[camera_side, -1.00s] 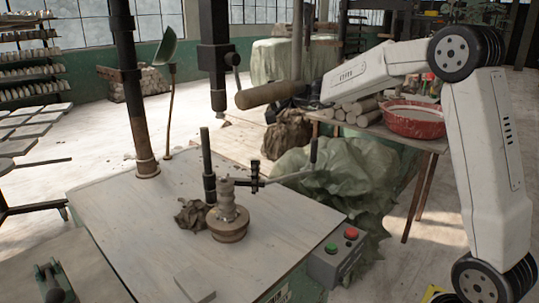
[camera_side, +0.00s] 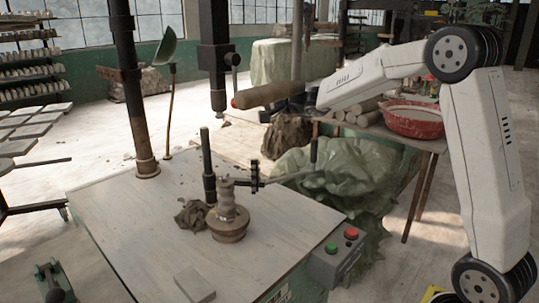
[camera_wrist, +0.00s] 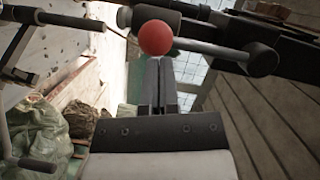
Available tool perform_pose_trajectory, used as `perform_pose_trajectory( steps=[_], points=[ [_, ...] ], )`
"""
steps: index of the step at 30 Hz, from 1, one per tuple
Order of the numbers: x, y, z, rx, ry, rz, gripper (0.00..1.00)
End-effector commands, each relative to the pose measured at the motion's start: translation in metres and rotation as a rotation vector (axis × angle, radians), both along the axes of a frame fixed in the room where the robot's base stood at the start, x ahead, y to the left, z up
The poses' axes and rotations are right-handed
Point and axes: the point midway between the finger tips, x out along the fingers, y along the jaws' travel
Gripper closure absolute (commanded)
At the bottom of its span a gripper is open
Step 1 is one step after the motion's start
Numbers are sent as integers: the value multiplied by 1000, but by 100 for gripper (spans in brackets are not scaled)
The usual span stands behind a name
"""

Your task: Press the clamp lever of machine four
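No machine number is legible.
The worktable (camera_side: 130,215) carries a metal spindle fixture (camera_side: 228,218), a clay lump (camera_side: 192,213) and a grey block (camera_side: 195,284). A button box (camera_side: 338,256) is on its front corner. A red basin (camera_side: 412,122) stands on another table. Green sheeting (camera_side: 330,180) lies between.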

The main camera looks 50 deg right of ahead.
Motion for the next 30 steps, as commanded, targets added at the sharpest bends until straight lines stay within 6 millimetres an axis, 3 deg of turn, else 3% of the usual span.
perform_pose_trajectory(
  steps=[5, 13, 30],
  points=[
    [-4, -6, 3, -1, -1, 0, 100],
    [-19, -35, 13, 1, -1, -5, 100],
    [-100, -58, 22, 1, -1, -4, 100]
  ],
)
